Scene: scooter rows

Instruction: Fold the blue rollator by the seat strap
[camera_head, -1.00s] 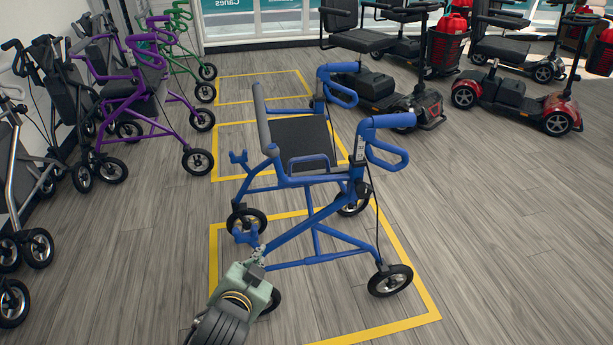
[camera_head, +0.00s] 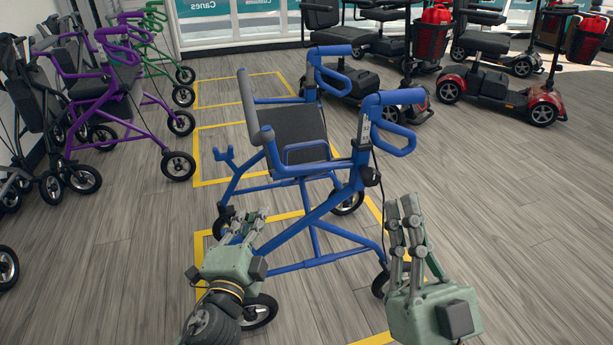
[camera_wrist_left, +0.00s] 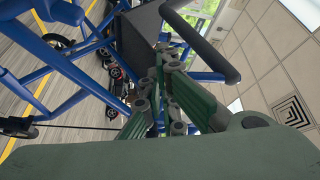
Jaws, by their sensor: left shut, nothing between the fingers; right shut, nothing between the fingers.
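The blue rollator (camera_head: 310,215) stands open and upright on its wheels in the middle of the head view. Its black seat (camera_head: 297,130) lies flat between the side frames, with a blue loop (camera_head: 308,150) at its near edge; I cannot tell a separate strap. My left gripper (camera_head: 254,218) is shut and empty, low in front of the rollator's near left side. My right gripper (camera_head: 404,205) is shut and empty, pointing up beside the near right wheel, which it partly hides. In the left wrist view the shut fingers (camera_wrist_left: 165,55) point toward the dark seat (camera_wrist_left: 142,40) and blue tubes.
Yellow floor lines (camera_head: 238,127) mark bays around the rollator. A purple rollator (camera_head: 125,95), a green one (camera_head: 158,45) and black ones stand along the left. Mobility scooters (camera_head: 500,85) stand at the back right. The floor at right is clear.

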